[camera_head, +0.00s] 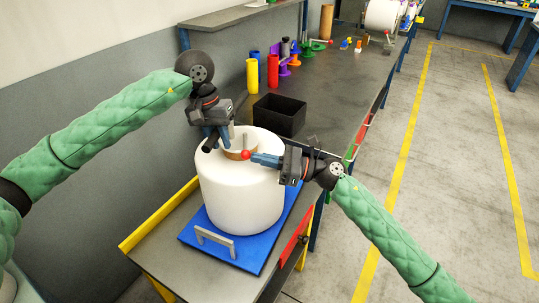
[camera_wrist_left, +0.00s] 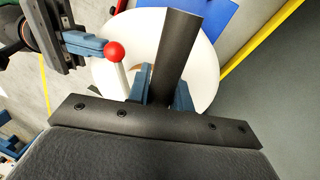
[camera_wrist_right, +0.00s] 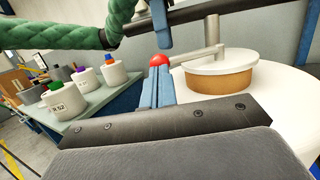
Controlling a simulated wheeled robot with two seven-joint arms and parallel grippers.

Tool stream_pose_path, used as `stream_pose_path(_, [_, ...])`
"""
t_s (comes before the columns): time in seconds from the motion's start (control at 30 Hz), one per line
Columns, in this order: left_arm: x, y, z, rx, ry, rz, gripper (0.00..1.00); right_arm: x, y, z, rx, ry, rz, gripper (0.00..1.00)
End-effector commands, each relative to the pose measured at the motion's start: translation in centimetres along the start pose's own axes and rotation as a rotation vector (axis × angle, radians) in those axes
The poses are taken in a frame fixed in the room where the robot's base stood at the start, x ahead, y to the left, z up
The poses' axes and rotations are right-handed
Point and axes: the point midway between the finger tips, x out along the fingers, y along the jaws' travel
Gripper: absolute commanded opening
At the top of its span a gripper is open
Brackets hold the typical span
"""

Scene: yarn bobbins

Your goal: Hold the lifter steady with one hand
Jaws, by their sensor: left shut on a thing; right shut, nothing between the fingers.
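The lifter stands in the top of a large white bobbin (camera_head: 242,190). It has a grey post (camera_wrist_right: 212,32), a black bar handle (camera_wrist_left: 178,48) and a side lever ending in a red knob (camera_wrist_right: 159,61). My left gripper (camera_head: 216,133) is shut on the black handle above the bobbin's left side. My right gripper (camera_head: 256,159) is shut and empty, its blue fingertips right at the red knob, which also shows in the left wrist view (camera_wrist_left: 115,52). I cannot tell whether they touch it. The lifter's lower end is hidden inside the brown core (camera_wrist_right: 222,82).
The bobbin stands on a blue board (camera_head: 225,247) with a grey handle, on the workbench. A black bin (camera_head: 279,118) is close behind it. Yellow (camera_head: 252,76) and red (camera_head: 273,71) cylinders stand further back by the wall. The floor at right is clear.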

Motion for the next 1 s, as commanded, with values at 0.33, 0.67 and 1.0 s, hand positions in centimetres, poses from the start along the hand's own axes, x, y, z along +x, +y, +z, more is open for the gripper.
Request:
stream_pose_path(0.33, [-0.1, 0.0, 0.0, 0.0, 0.002, 0.0, 0.0, 1.5, 0.8, -0.3, -0.031, 0.006, -0.16, 0.0])
stream_pose_path(0.67, [-0.1, 0.0, 0.0, 0.0, 0.002, 0.0, 0.0, 2.8, 1.6, -0.4, -0.054, -0.005, -0.255, 0.0])
stream_pose_path(1.0, [-0.1, 0.0, 0.0, 0.0, 0.002, 0.0, 0.0, 3.6, 1.9, -0.5, -0.071, -0.009, -0.329, 0.0])
